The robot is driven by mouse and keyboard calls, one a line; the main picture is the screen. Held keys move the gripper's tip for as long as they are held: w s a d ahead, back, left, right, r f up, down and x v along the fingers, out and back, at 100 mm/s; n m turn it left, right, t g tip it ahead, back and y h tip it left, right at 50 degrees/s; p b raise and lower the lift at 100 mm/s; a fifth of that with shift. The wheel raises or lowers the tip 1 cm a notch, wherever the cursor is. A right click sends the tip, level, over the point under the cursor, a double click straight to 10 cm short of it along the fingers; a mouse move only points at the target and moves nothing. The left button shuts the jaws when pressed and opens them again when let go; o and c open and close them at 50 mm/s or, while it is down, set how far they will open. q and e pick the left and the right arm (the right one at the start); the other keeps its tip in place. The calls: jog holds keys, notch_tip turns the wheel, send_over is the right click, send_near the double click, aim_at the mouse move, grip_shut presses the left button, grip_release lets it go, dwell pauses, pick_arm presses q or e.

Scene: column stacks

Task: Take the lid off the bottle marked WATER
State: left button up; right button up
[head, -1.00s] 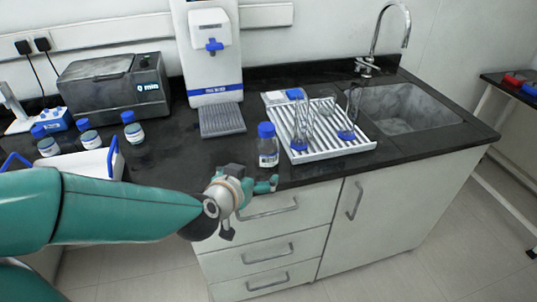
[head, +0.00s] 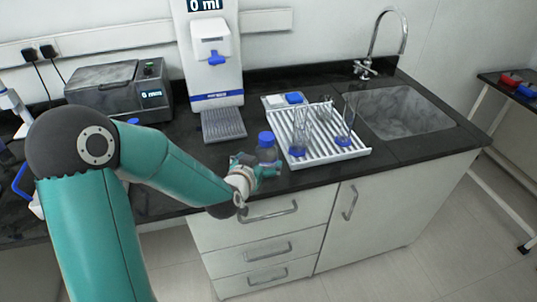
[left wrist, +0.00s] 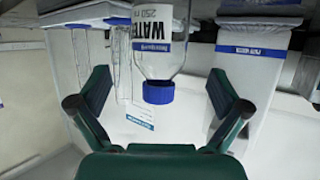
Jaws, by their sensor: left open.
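The bottle marked WATER (head: 267,152) stands upright near the counter's front edge, left of the drying rack, with its blue lid (head: 266,136) on. In the left wrist view the bottle appears upside down; its WATER label (left wrist: 158,45) is readable and the blue lid (left wrist: 158,93) points down in the picture. My left gripper (head: 257,166) is open, its fingers either side of the bottle in the head view. In the left wrist view the lid is between the spread fingers, with space on both sides. The lower bottle is partly hidden by the gripper. My right gripper is not in view.
A white drying rack (head: 346,154) with glassware is just right of the bottle, close to the gripper. A white dispenser (head: 211,60) stands behind left, a grey machine (head: 113,90) further left. The sink (head: 405,112) is at right.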

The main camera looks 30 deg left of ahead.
aim_at(263, 158)
pick_arm(q)
jog(key=shift+w+a+f, duration=0.2)
jog(key=shift+w+f, duration=0.05)
jog(key=shift+w, duration=0.35)
jog(key=shift+w+a+f+p, duration=0.1)
jog(key=shift+w+f+p, duration=0.05)
jog(key=shift+w+p, duration=0.2)
jog(key=p+x, duration=0.1)
jog(key=x, duration=0.2)
jog(key=shift+w+f, duration=0.1)
jog(key=shift+w, duration=0.05)
jog(key=shift+w+a+f+p, duration=0.2)
jog(key=shift+w+f+p, duration=0.15)
jog(key=shift+w, duration=0.15)
jog(key=shift+r, duration=0.1)
jog(key=c, duration=1.4)
